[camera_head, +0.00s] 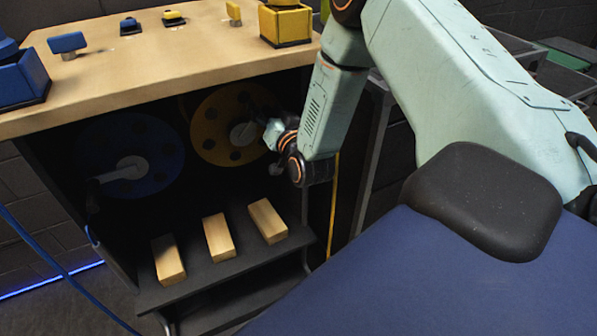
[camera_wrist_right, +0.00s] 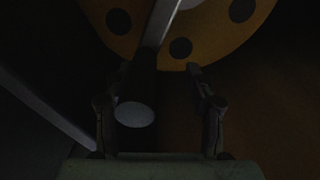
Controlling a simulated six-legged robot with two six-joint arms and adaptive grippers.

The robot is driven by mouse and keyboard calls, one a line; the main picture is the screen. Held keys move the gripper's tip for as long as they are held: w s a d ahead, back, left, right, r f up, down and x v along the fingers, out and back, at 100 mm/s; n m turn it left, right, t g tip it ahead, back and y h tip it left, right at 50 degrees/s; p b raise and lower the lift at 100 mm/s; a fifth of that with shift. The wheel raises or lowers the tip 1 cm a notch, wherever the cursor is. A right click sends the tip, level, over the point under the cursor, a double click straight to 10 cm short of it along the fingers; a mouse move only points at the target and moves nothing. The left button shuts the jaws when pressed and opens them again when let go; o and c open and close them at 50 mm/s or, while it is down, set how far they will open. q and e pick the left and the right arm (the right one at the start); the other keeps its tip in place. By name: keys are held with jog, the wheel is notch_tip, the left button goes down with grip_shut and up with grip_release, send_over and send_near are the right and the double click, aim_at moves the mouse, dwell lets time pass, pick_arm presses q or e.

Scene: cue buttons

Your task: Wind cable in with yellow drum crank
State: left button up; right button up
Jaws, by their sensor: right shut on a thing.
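The yellow drum (camera_head: 208,118) is upright under the worktop, with round holes and a light metal crank arm (camera_head: 243,133). My right gripper (camera_head: 262,122) is at the right end of that crank, mostly dark and partly hidden by its own wrist. In the right wrist view, the dark crank handle (camera_wrist_right: 137,112) with a pale round end lies between the fingers of my right gripper (camera_wrist_right: 160,85), which is shut on it. The yellow drum (camera_wrist_right: 215,45) shows behind. A yellow cable (camera_head: 334,205) hangs at the right of the cabinet. My left gripper is out of view.
A blue drum (camera_head: 150,150) with its own crank (camera_head: 120,173) is left of the yellow one. Three wooden blocks (camera_head: 219,237) lie on the dark step below. Blue and yellow controls and boxes (camera_head: 285,25) stand on the worktop (camera_head: 190,50). A blue cable (camera_head: 60,265) trails at lower left.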

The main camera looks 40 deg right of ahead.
jog(key=s+a+n+p, duration=0.2)
jog(key=s+a+n, duration=0.15)
jog(key=s, duration=0.35)
jog(key=s+a+f+g+y, duration=0.35)
jog(key=s+f+g, duration=0.2)
jog(key=f, duration=0.45)
jog(key=s+a+f+n+g, duration=0.1)
jog(key=s+a+f+g, duration=0.2)
jog(key=s, duration=0.4)
jog(key=s+a+f+g, duration=0.4)
jog(key=s+f, duration=0.2)
jog(key=s, duration=0.2)
jog(key=shift+s+n+y+p, duration=0.2)
jog(key=shift+n+y+p, duration=0.15)
jog(key=shift+y, duration=0.1)
jog(key=shift+g, duration=0.25)
